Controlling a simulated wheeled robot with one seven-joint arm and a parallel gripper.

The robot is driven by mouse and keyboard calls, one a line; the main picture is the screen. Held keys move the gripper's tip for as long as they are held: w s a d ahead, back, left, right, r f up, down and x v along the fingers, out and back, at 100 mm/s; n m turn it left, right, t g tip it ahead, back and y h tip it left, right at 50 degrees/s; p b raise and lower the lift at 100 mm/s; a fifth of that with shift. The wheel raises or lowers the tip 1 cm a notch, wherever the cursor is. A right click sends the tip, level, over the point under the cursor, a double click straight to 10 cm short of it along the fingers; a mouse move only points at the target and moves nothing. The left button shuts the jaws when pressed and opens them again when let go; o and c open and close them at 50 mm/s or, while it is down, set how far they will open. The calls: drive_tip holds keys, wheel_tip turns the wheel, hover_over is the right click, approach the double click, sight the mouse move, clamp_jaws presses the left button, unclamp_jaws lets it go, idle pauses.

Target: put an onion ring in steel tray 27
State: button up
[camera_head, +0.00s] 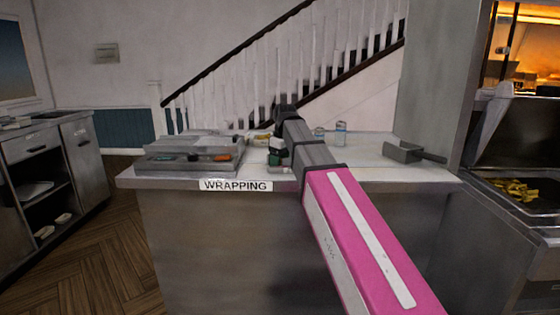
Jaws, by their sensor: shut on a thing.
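My pink and grey arm reaches over the counter marked WRAPPING. My gripper (276,153) is at its far end, low over the counter and just right of the steel trays. It is small and partly hidden by my own wrist. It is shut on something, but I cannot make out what. Steel trays (192,165) stand at the left of the counter, with small green and orange bits showing on them. No tray number is legible, so I cannot tell which is tray 27. A small yellowish thing (262,139) shows behind my gripper; I cannot tell if it is an onion ring.
The WRAPPING counter (390,174) has bare room at its right. Two small clear containers (340,133) stand at its back. A grey scoop (410,153) lies at the right. A fryer with yellow food (515,190) is far right. A shelved cabinet (50,185) stands left.

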drive_tip(key=shift+f, duration=0.15)
drive_tip(key=o, duration=0.5)
drive_tip(key=shift+c, duration=0.2)
wheel_tip(320, 180, up, 12)
drive_tip(key=d, duration=0.1)
drive_tip(key=shift+s, duration=0.4)
drive_tip(key=shift+d, duration=0.1)
